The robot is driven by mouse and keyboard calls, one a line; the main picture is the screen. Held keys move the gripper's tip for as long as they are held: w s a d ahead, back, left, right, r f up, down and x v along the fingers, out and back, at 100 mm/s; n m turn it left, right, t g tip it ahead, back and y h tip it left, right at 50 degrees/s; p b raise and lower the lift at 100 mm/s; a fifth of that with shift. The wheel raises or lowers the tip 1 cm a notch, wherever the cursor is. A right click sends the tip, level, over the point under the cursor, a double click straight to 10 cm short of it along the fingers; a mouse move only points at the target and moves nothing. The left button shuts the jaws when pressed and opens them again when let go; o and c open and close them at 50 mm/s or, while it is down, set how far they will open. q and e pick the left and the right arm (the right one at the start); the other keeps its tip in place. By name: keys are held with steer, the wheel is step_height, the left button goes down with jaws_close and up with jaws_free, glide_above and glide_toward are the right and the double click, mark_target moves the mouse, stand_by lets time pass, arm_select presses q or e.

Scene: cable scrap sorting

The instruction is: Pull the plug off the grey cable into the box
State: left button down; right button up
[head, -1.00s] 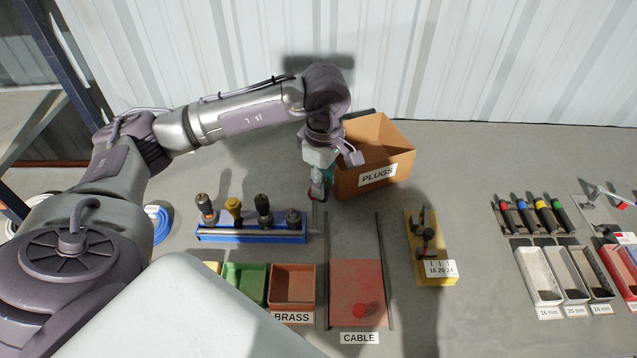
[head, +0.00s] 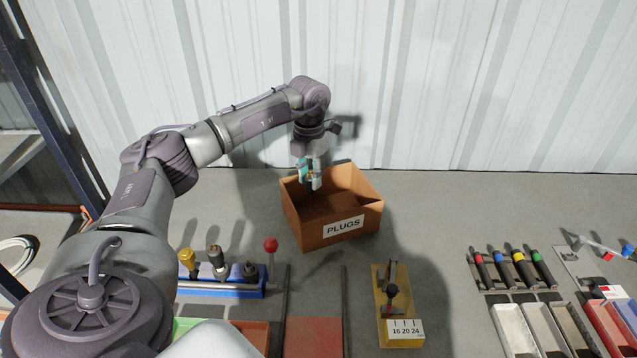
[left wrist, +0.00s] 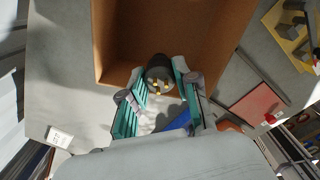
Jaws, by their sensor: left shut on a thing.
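My left gripper (head: 311,184) hangs at the left part of the open brown box (head: 303,226) marked PLUGS. In the left wrist view its teal fingers (left wrist: 162,88) are shut on a dark round plug (left wrist: 158,63) with small yellow spots on its end. The plug is at the box's near rim and inner side in that view; how high it is above the box floor I cannot tell. The visible box floor looks empty. No grey cable can be made out at the plug. My right gripper is not in view.
A blue rack (head: 225,288) with upright tools and a red-knobbed lever (head: 271,246) stand in front of the box. A yellow gauge block (head: 397,300) is at right. Coloured-band tools (head: 512,268) and trays (head: 520,332) lie further right. Corrugated wall stands behind.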

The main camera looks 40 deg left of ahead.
arm_select(q)
steer(key=shift+f, duration=0.5)
step_height(320, 180, down, 10)
steer(key=b, duration=0.8)
steer(key=shift+d+r, duration=0.1)
steer(key=shift+d, duration=0.05)
steer(key=shift+w, duration=0.1)
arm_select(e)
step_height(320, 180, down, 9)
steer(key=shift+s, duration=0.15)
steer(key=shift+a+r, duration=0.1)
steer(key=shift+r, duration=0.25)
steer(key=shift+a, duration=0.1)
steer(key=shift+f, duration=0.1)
arm_select(q)
steer(key=shift+f, duration=0.6)
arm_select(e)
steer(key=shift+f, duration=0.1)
arm_select(q)
steer(key=c, duration=0.8)
jaws_free()
